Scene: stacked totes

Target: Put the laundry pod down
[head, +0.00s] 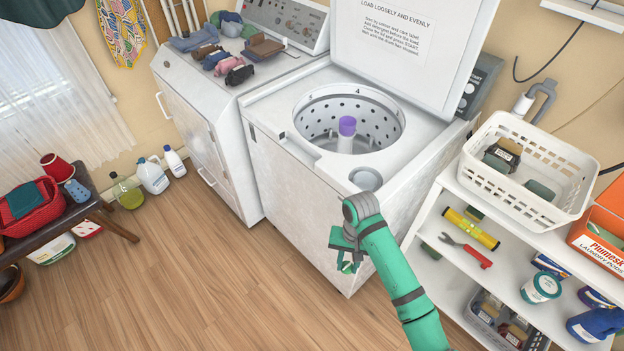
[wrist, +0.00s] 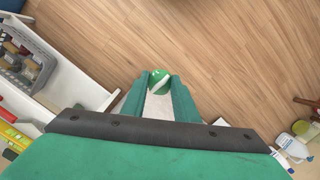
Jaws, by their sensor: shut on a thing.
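The laundry pod (wrist: 159,80) is a small green and white piece between the fingertips of my gripper (wrist: 160,88) in the wrist view. In the head view the pod (head: 348,267) shows as a small green and white bit at the end of my gripper (head: 345,262). My gripper is shut on it and holds it in front of the open top-loading washer (head: 310,215), above the wooden floor. The pod's sides are hidden by the fingers.
The washer's lid is up and its drum (head: 325,115) is open. A bench (head: 85,213) is at the left. The floor (head: 190,280) at front left is clear.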

